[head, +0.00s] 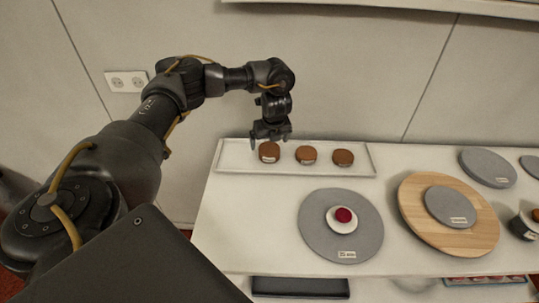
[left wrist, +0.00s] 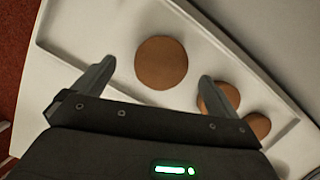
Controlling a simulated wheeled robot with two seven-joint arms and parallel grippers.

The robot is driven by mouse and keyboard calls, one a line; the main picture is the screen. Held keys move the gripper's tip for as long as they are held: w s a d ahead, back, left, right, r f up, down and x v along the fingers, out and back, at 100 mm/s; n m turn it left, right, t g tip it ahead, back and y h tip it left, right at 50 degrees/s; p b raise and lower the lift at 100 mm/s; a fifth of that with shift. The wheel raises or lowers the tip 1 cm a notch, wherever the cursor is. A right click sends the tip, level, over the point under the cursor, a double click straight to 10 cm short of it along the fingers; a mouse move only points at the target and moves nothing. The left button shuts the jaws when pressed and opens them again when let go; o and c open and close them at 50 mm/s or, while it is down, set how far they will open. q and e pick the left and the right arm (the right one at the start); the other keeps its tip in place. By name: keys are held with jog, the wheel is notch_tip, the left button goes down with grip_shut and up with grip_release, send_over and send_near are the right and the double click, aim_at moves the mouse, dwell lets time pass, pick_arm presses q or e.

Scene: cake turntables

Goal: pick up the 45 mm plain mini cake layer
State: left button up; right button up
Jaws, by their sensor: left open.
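Three brown round mini cake layers stand in a row on a white tray (head: 235,163) at the back left of the table: a left one (head: 269,153), a middle one (head: 306,155) and a right one (head: 343,158). My left gripper (head: 271,141) is open and empty, over the left layer. In the left wrist view, a brown layer (left wrist: 161,63) lies between the spread fingers, apart from both. The right fingertip partly hides another layer (left wrist: 203,104). My right gripper is out of view.
A grey turntable (head: 315,240) in front holds a small white disc with a red top. A wooden round board (head: 415,215) with a grey disc (head: 450,206) stands to the right. More grey discs (head: 487,167) are at the far right. A wall rises behind the table.

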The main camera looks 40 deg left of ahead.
aim_at(269, 148)
pick_arm(q)
jog(key=shift+f, duration=0.5)
jog(key=x, duration=0.4)
jog(key=shift+w+f, duration=0.15)
jog(key=shift+f, duration=0.05)
jog(key=c, duration=1.1)
jog(key=shift+r+b, duration=0.1)
jog(key=shift+b, duration=0.2)
